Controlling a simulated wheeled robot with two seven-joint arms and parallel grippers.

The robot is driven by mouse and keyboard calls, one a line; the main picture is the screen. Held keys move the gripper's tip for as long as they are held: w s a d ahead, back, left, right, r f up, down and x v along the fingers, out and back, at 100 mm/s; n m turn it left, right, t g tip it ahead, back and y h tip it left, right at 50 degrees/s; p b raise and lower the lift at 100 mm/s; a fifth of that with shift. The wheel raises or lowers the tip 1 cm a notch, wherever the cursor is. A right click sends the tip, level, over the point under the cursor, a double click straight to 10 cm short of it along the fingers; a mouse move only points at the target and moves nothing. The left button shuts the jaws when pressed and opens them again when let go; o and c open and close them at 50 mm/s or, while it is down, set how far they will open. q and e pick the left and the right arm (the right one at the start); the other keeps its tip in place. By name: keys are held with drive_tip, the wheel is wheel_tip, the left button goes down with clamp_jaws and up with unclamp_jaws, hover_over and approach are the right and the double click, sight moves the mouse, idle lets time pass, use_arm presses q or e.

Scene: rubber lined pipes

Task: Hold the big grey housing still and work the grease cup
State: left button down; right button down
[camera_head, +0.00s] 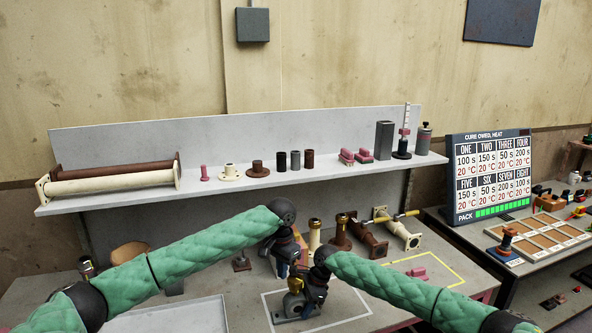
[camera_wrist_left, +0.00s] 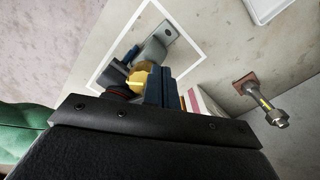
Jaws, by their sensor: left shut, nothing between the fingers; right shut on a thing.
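The big grey housing (camera_head: 294,309) sits on the table inside a white outlined square; its grey end also shows in the left wrist view (camera_wrist_left: 153,50). A yellow-brass part, seemingly the grease cup (camera_head: 295,284), is on its upper side; it also shows in the left wrist view (camera_wrist_left: 138,80), partly hidden by the grippers. My left gripper (camera_head: 296,268) is shut and empty, just above and beside the brass part. My right gripper (camera_head: 314,292) is shut at the right side of the housing and appears to hold it; the contact is mostly hidden.
Brass, brown and cream flanged pipes (camera_head: 370,238) stand and lie behind the grippers. A small upright tool on a brown base (camera_head: 241,262) stands to the left. A grey tray (camera_head: 172,318) lies at front left. A pink block (camera_head: 417,273) lies in a yellow outline at right.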

use_arm(q)
wheel_tip(320, 180, up, 3)
idle(0.3)
drive_tip(key=shift+s+d+r+m, duration=0.1)
drive_tip(key=shift+d+r+m, duration=0.05)
drive_tip(key=shift+m, duration=0.85)
drive_tip(key=shift+s+d+r+m, duration=0.1)
drive_tip(key=shift+d+r+m, duration=0.05)
drive_tip(key=shift+m, duration=0.85)
drive_tip(key=shift+s+d+r+m, duration=0.1)
drive_tip(key=shift+d+r+m, duration=0.05)
drive_tip(key=shift+m, duration=0.85)
